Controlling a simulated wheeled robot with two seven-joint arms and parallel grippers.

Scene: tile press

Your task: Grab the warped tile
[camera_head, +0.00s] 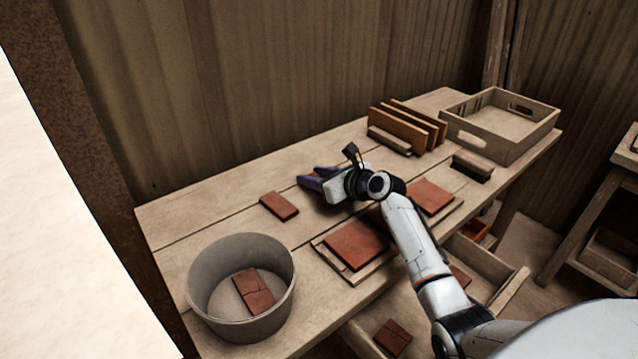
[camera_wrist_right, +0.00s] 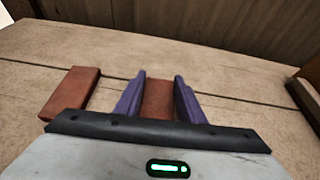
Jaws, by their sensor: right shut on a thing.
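My right gripper (camera_head: 308,178) is over the middle of the wooden bench, its purple fingers pointing to the back left. In the right wrist view the fingers (camera_wrist_right: 157,88) are shut on a red-brown tile (camera_wrist_right: 158,99), one finger on each side. The head view does not clearly show this tile. Another red-brown tile (camera_head: 279,206) lies flat on the bench, left of the gripper; it also shows in the right wrist view (camera_wrist_right: 70,93). I cannot tell from its shape whether the held tile is warped. My left gripper is not in view.
A grey round bin (camera_head: 205,291) with broken tile pieces stands at the bench's left end. Tiles lie on two boards under my right arm. A rack with upright boards (camera_head: 398,128), a brush (camera_head: 472,165) and a wooden crate (camera_head: 538,135) are at the right. A corrugated wall stands behind.

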